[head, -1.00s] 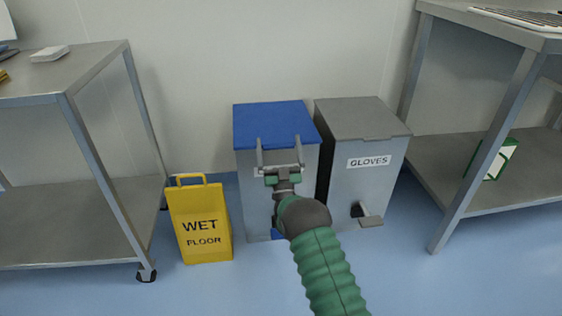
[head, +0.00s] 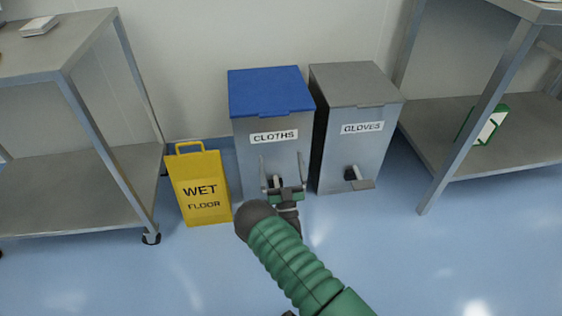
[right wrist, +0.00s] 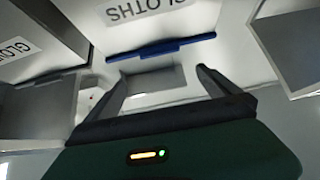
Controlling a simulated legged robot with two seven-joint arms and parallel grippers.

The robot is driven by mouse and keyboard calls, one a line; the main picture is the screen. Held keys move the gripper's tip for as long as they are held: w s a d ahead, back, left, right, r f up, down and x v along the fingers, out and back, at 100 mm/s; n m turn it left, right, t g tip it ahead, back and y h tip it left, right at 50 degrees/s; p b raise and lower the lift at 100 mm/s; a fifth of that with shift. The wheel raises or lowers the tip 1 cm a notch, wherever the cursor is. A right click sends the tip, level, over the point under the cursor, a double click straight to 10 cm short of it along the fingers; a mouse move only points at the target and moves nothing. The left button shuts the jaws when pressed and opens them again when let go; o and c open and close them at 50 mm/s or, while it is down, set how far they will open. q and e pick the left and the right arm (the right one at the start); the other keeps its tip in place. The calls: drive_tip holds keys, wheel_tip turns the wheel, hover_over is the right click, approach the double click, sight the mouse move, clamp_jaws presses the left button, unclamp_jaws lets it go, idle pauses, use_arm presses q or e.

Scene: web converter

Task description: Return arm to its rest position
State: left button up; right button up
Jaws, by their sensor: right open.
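My right arm, green and ribbed, comes in from the bottom of the head view. My right gripper (head: 282,172) is open with nothing between its fingers, in front of the lower part of the cloths bin (head: 256,152). That bin is grey with a blue lid, which is shut, and a "CLOTHS" label. The gripper partly hides the bin's lower front. In the right wrist view the open fingers (right wrist: 162,88) show either side of the bin's front, with a blue part and the label above. My left gripper is not in view.
A grey gloves bin (head: 362,150) with a pedal stands to the right. A yellow wet floor sign (head: 202,190) stands to the left. Metal tables stand at the left (head: 80,160) and right (head: 470,145). The blue floor in front is clear.

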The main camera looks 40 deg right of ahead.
drive_tip(key=shift+w, duration=0.1)
drive_tip(key=w+d+r+m+g+p, duration=0.2)
drive_tip(key=w+r+m+g+p, duration=0.1)
drive_tip(key=w+r+g+p, duration=0.3)
drive_tip(key=s+a+r+n+g+y+p, duration=0.1)
drive_tip(key=s+a+g+y+p, duration=0.25)
drive_tip(key=a, duration=0.35)
drive_tip(key=s+a+r+n+g+y+p, duration=0.1)
drive_tip(key=s+a+g+y+p, duration=0.15)
drive_tip(key=a+y, duration=0.3)
drive_tip(key=s+a+r+n+g+y+p, duration=0.1)
drive_tip(key=s+a+r+n+g+p, duration=0.2)
drive_tip(key=s, duration=0.5)
drive_tip(key=s+a+r+n+g+y, duration=0.1)
drive_tip(key=s+a+r+n+g, duration=0.1)
drive_tip(key=s+a, duration=0.4)
drive_tip(key=s+a+r+n+g+y+p, duration=0.2)
drive_tip(key=s+a+g, duration=0.1)
drive_tip(key=s, duration=0.6)
wheel_tip(320, 180, up, 36)
drive_tip(key=p, duration=3.6)
drive_tip(key=shift+w+r+p, duration=0.15)
drive_tip(key=shift+w+p, duration=0.25)
drive_tip(key=shift+w, duration=0.05)
